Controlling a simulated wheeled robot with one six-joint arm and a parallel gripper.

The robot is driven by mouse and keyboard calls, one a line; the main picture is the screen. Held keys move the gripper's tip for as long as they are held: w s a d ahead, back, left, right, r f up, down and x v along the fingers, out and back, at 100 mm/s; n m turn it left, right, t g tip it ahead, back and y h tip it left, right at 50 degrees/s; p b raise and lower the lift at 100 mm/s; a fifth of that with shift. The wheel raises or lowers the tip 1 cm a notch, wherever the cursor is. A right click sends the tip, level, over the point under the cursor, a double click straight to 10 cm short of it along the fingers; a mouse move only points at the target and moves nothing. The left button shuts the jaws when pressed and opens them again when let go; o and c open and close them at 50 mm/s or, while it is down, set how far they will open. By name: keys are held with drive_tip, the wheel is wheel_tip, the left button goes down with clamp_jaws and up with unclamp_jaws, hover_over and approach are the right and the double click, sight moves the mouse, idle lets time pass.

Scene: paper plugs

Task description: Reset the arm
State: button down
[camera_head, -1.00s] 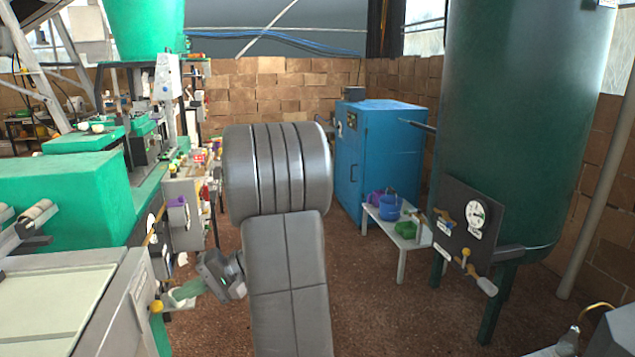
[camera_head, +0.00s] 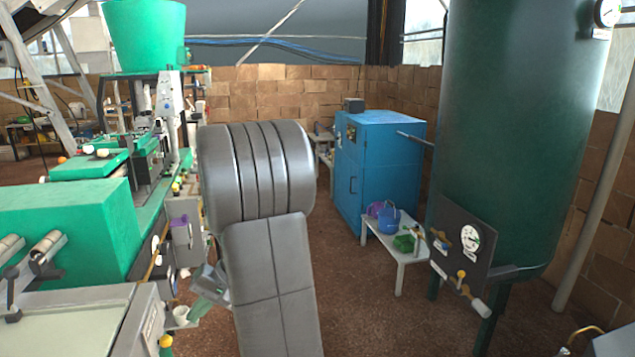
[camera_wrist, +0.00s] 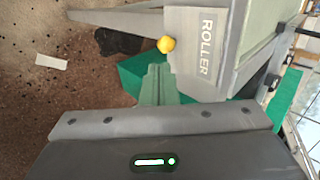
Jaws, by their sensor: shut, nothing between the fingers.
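My gripper (camera_head: 199,309) has green fingers and shows low at left centre in the head view, partly hidden behind my grey arm. In the wrist view my gripper (camera_wrist: 157,84) points away from the camera with its green fingers together and nothing between them. It is close to the front end of the grey machine labelled ROLLER (camera_wrist: 205,50), beside a yellow knob (camera_wrist: 165,44). I cannot tell whether it touches the machine. My arm's large grey links fill the middle of the head view.
The green machine (camera_head: 65,225) stands close on the left, with a white cup (camera_head: 182,315) near my gripper. A blue cabinet (camera_head: 378,170), a white bench (camera_head: 400,246) with containers, and a dark green tank (camera_head: 510,130) stand on the right. Brown floor (camera_head: 365,315) is clear between.

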wheel_tip(320, 180, up, 6)
drive_tip(key=a+t+h+p, duration=0.1)
drive_tip(key=h+p, duration=0.5)
drive_tip(key=p, duration=0.5)
drive_tip(key=shift+s+a+h, duration=0.2)
drive_tip(key=shift+h, duration=0.1)
drive_tip(key=shift+d, duration=0.1)
